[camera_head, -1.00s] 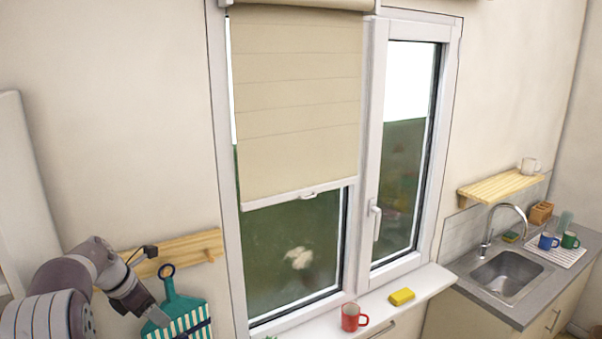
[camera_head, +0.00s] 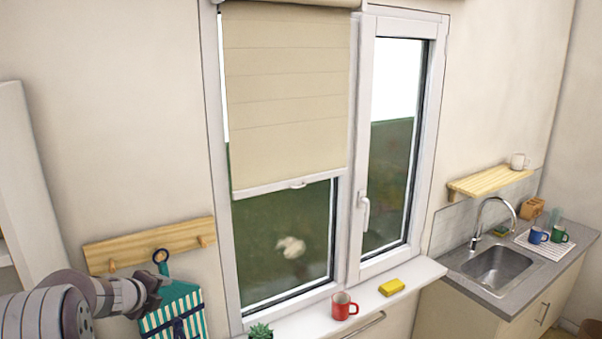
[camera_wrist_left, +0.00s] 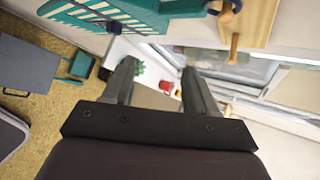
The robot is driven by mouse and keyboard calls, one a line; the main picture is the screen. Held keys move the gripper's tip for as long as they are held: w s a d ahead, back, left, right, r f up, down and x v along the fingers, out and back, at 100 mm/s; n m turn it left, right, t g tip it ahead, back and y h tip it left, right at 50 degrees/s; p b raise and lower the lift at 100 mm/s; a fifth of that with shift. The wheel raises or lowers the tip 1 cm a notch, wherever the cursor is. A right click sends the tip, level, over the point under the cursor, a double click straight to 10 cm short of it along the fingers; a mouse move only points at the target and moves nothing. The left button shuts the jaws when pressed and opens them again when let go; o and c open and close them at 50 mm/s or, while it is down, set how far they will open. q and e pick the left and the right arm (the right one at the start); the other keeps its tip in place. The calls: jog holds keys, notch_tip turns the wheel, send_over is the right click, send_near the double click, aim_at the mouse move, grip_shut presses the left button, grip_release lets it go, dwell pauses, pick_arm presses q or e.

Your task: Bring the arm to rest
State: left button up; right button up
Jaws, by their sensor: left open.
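My left arm comes in at the lower left of the head view. Its gripper (camera_head: 155,291) is in front of the green and white striped item (camera_head: 186,325) that hangs below the wooden peg rail (camera_head: 130,253). In the left wrist view the two fingers (camera_wrist_left: 160,78) stand apart with nothing between them. The striped item (camera_wrist_left: 150,18) and a rail peg (camera_wrist_left: 234,48) show beyond them. I cannot tell from the head view whether the gripper touches the striped item. My right gripper is not in view.
The window sill (camera_head: 318,320) holds a red mug (camera_head: 343,306), a yellow sponge (camera_head: 391,287) and a small plant (camera_head: 261,331). A blind (camera_head: 290,100) covers part of the window. A sink (camera_head: 497,268) is at the right. The wall above the rail is clear.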

pick_arm(q)
jog(key=s+d+f+n+g+y+b, duration=0.3)
jog(key=s+f+n+g+b, duration=0.35)
jog(key=s+f+n, duration=0.95)
jog(key=s+d+f+n+g+b, duration=0.1)
jog(key=s+d+f+n+b, duration=0.1)
jog(key=s, duration=0.4)
jog(key=s+d+f+n+h+b, duration=0.1)
jog(key=s+d+f+n+b, duration=0.2)
jog(key=s+d+f+b, duration=0.1)
jog(key=s+d+f+n+g+h+b, duration=0.1)
jog(key=s+d+f+n+b, duration=0.1)
jog(key=s+d+b, duration=0.3)
jog(key=s+d+f, duration=0.1)
jog(key=s, duration=0.1)
jog(key=shift+s+d+f+g, duration=0.35)
jog(key=shift+f, duration=0.05)
jog(key=shift+s, duration=0.15)
